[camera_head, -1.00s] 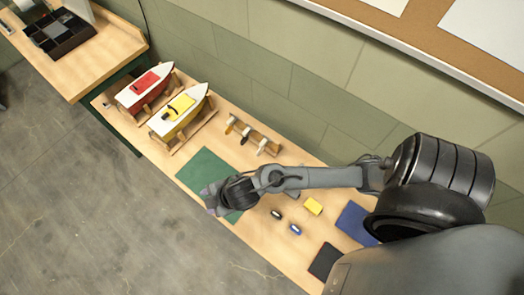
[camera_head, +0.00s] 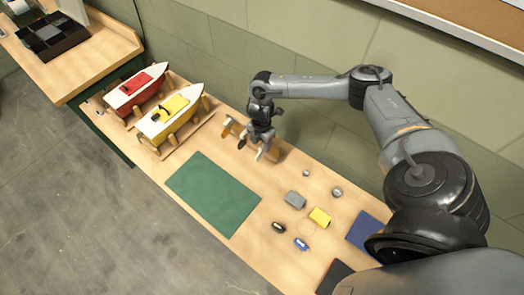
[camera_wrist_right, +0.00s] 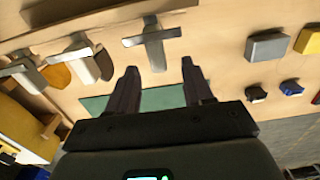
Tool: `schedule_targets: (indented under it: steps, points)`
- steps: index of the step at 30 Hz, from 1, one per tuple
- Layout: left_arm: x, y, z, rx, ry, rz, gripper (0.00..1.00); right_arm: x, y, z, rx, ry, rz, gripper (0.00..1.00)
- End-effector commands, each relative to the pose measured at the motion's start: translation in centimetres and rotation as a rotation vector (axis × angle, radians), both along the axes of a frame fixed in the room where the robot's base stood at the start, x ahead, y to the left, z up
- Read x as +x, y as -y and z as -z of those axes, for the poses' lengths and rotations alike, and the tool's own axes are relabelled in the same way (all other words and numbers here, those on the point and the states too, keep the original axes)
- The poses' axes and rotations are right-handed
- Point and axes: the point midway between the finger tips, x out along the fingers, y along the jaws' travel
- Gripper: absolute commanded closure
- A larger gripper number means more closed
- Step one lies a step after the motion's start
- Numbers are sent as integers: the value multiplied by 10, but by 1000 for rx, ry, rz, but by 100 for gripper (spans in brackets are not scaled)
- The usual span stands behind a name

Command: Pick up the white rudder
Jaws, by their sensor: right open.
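The white rudder (camera_head: 261,154) hangs at the near right end of a wooden rack, after an orange rudder (camera_head: 227,127) and a black rudder (camera_head: 242,143). In the right wrist view the white rudder (camera_wrist_right: 155,45) shows as a pale cross shape just beyond my fingertips. My right gripper (camera_head: 258,140) is over the rack at the white rudder, partly hiding it in the head view. Its two fingers (camera_wrist_right: 160,75) are open and apart, with the rudder lined up between them and nothing held. My left gripper is not in view.
A red boat (camera_head: 134,91) and a yellow boat (camera_head: 168,117) stand on cradles to the left. A green mat (camera_head: 213,193) lies clear in front of the rack. A grey block (camera_head: 295,199), a yellow block (camera_head: 319,217) and small parts lie to the right.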

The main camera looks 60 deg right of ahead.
Motion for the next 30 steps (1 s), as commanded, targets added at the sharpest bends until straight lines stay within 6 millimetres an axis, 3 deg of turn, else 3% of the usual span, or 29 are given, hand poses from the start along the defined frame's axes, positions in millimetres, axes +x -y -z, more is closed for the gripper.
schedule_targets:
  steps: [4, 14, 22, 30]
  points:
    - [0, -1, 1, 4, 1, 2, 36, 0, -1, 20, 1, -1, -1, 49]
    - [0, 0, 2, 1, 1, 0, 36, 0, 2, 41, 0, 0, -1, 49]
    - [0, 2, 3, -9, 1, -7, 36, 0, 6, 74, 1, 1, -2, 49]
    - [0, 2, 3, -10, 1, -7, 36, 0, 7, 83, 0, 2, -3, 49]
